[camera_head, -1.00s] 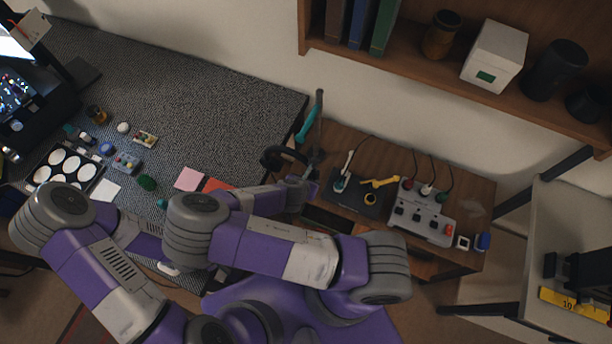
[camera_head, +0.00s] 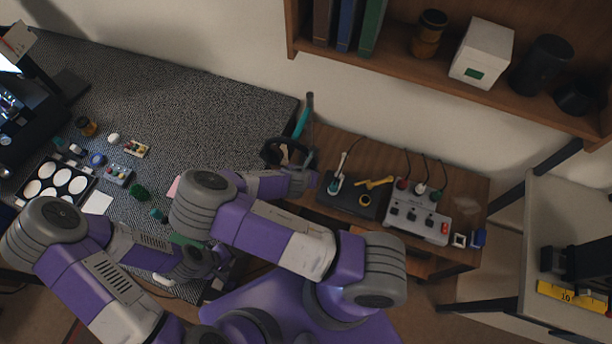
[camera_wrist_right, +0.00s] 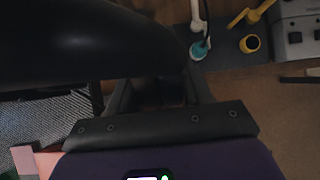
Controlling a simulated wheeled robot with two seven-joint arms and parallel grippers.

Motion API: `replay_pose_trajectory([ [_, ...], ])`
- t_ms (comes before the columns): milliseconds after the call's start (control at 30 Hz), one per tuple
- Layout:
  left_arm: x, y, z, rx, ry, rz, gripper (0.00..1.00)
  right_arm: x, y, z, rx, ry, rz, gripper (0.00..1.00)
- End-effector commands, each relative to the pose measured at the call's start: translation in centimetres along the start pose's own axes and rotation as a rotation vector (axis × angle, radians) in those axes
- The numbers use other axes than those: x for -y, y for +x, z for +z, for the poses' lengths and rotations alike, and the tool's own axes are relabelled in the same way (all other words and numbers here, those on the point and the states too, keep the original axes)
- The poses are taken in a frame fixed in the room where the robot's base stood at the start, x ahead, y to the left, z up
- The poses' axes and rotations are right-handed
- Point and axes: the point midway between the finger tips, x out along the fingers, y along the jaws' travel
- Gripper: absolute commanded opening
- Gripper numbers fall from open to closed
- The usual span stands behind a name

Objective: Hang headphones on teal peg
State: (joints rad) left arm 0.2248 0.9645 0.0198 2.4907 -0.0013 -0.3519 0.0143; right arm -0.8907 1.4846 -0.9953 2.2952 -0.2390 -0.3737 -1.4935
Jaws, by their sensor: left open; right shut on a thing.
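The dark headphones (camera_head: 270,152) are at the desk's right end, just above my right gripper (camera_head: 303,178) in the head view. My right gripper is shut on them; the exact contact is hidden. In the right wrist view a large black curved part of the headphones (camera_wrist_right: 90,45) fills the upper left, close to the jaws. The teal peg (camera_head: 303,122) slants from a dark upright post just above the headphones. I cannot tell whether the headphones touch it. My left gripper (camera_head: 218,268) is open, low in the head view, partly hidden by my right arm.
A small wooden cabinet (camera_head: 470,188) right of the post holds a grey switch box (camera_head: 418,212) and a black pad with tools. Small parts and a tray of white discs (camera_head: 55,185) lie on the grey desk mat (camera_head: 190,105). A shelf (camera_head: 400,65) overhangs behind.

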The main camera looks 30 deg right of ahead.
Motion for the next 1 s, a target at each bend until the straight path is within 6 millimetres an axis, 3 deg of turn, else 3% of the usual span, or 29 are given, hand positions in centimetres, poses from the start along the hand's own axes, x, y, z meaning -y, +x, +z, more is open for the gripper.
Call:
replay_pose_trajectory([
  [833,0.1,0.2,0.0,0.000,0.000,0.000,0.58,0.1,3.2,4.0,0.001,0.003,-0.001,0.08],
  [1000,0.3,0.9,-0.1,0.000,0.000,0.000,0.58,0.1,4.4,4.0,0.001,0.001,-0.001,0.08],
])
